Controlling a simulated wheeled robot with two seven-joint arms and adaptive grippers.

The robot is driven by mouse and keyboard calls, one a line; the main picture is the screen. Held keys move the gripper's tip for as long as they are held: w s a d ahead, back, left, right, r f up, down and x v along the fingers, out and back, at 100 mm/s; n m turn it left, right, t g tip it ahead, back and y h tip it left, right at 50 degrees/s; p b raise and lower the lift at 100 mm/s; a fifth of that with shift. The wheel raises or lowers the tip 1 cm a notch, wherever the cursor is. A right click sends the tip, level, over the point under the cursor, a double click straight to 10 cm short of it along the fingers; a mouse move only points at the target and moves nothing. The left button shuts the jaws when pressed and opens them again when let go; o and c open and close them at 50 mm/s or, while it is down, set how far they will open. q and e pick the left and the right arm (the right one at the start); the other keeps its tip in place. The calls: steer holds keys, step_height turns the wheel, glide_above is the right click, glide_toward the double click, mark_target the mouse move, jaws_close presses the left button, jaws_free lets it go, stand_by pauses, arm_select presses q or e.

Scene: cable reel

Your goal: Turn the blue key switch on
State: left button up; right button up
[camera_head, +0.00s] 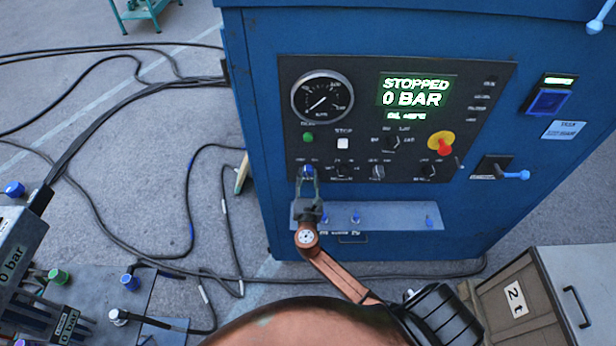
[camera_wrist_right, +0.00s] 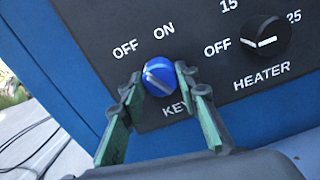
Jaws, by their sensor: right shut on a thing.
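The blue key switch (camera_head: 308,170) is a round knob at the lower left of the black control panel (camera_head: 440,165). The right wrist view shows the same blue knob (camera_wrist_right: 159,76) close up, with OFF printed to its upper left, ON above it and KEY below. A pale bar runs across its face; which label it points to is hard to tell. My right gripper (camera_head: 308,180) reaches up to the knob from below. In the right wrist view, its two green-padded fingers (camera_wrist_right: 158,80) are closed on either side of the knob. My left gripper is not in view.
A HEATER knob (camera_wrist_right: 265,38) sits right of the key switch. Above are a green button (camera_head: 308,137), a white stop button (camera_head: 343,143), a gauge (camera_head: 322,97) and a display (camera_head: 416,90) reading STOPPED, 0 BAR. A ledge (camera_head: 385,215) with blue fittings juts out below.

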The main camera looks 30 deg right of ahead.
steer(key=m+b, duration=0.4)
steer(key=m, duration=0.1)
steer(key=shift+f, duration=0.2)
steer(key=m+b, duration=0.2)
steer(key=m, duration=0.1)
steer(key=shift+m+b, duration=0.4)
steer(key=shift+r+m+b, duration=0.15)
steer(key=shift+m+b, duration=0.75)
steer(key=shift+m, duration=0.5)
steer(key=o, duration=1.2)
steer(key=shift+c, duration=0.2)
steer(key=v, duration=1.2)
